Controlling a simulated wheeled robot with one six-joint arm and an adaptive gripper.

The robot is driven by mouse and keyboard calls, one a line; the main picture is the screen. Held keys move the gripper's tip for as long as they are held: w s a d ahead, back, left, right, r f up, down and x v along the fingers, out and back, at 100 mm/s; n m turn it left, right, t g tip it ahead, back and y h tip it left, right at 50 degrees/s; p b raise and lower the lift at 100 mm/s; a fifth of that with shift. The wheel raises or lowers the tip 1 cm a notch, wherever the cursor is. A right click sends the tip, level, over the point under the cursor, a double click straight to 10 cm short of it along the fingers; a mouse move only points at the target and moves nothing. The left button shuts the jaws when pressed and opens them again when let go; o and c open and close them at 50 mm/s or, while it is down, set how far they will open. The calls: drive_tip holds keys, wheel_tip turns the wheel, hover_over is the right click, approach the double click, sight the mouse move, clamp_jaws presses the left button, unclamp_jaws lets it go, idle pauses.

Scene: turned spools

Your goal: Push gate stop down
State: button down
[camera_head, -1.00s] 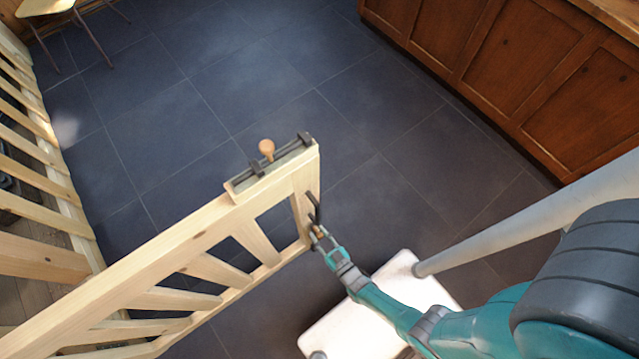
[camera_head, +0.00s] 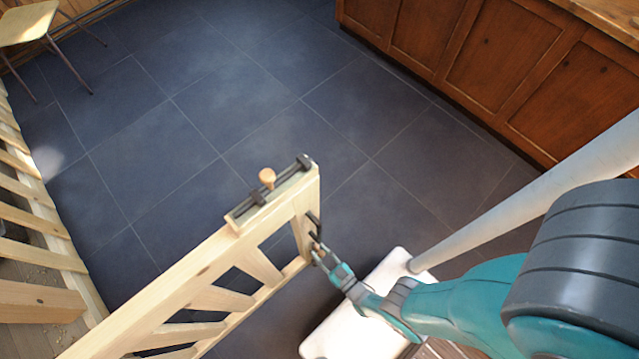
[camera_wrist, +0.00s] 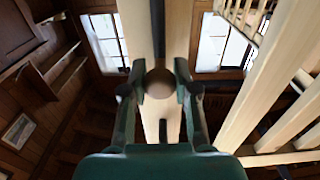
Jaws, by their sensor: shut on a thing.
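The pale wooden gate (camera_head: 190,285) runs from the lower left to its free end near the picture's middle. A dark upright rod, which looks like the gate stop (camera_head: 313,222), is on its end post. My gripper (camera_head: 318,250) is at this post, low on the rod. In the wrist view my gripper (camera_wrist: 161,88) is shut on a round brown knob (camera_wrist: 161,82) between its fingertips. Dark rod parts show above and below the knob. The rod's lower end and its contact with the floor are hidden in the head view.
A dark latch bar with a wooden knob (camera_head: 267,178) sits on the gate's top. A slatted fence (camera_head: 40,225) stands at left, a chair (camera_head: 28,25) at the far left. Brown cabinets (camera_head: 455,55) line the right. The tiled floor (camera_head: 210,110) beyond the gate is clear.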

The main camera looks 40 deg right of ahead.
drive_tip(key=shift+s+f, duration=0.15)
drive_tip(key=shift+f, duration=0.05)
drive_tip(key=c, duration=0.9)
unclamp_jaws()
drive_tip(key=shift+o, duration=0.2)
drive_tip(key=shift+r, duration=0.3)
drive_tip(key=shift+r, duration=4.75)
